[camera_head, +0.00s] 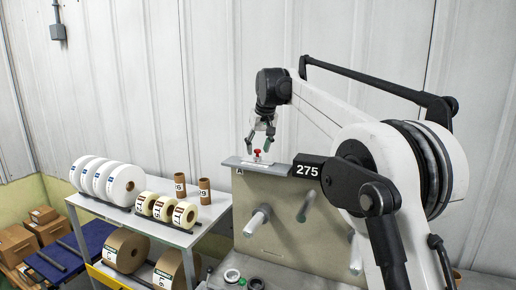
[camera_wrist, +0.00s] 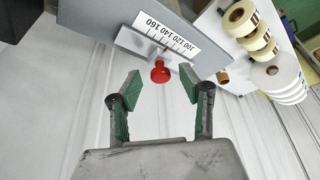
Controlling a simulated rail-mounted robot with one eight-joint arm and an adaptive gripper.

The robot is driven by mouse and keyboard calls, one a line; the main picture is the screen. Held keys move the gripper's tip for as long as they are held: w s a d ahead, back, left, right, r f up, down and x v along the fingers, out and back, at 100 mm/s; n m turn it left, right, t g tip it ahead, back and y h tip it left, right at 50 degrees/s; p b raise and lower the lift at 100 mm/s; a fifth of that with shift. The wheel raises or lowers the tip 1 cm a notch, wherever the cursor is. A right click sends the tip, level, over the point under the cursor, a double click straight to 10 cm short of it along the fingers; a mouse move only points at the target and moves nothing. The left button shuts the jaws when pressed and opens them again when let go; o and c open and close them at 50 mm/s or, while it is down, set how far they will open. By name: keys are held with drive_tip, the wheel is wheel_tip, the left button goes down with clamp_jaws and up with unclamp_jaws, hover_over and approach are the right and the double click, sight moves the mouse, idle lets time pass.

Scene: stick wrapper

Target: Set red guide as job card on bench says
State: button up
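The red guide (camera_head: 257,153) is a small red knob on top of the machine's upright panel (camera_head: 285,210). In the wrist view, the red guide (camera_wrist: 160,73) stands beside a white scale strip (camera_wrist: 172,38) marked 100 to 160, with a thin grey piece reaching from it to the scale. I cannot tell its exact reading. My gripper (camera_head: 259,146) is open just above the guide. In the wrist view, the green-padded fingers of my gripper (camera_wrist: 159,84) are apart with the knob between and beyond their tips, untouched as far as I see. I cannot make out a job card.
Pegs (camera_head: 257,221) stick out of the panel. A side table (camera_head: 190,238) at left holds white rolls (camera_head: 127,185), smaller cream rolls (camera_head: 185,214) and two brown tubes (camera_head: 204,191). Boxes (camera_head: 17,243) stand far left.

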drive_tip(key=v, duration=1.2)
drive_tip(key=shift+s, duration=0.1)
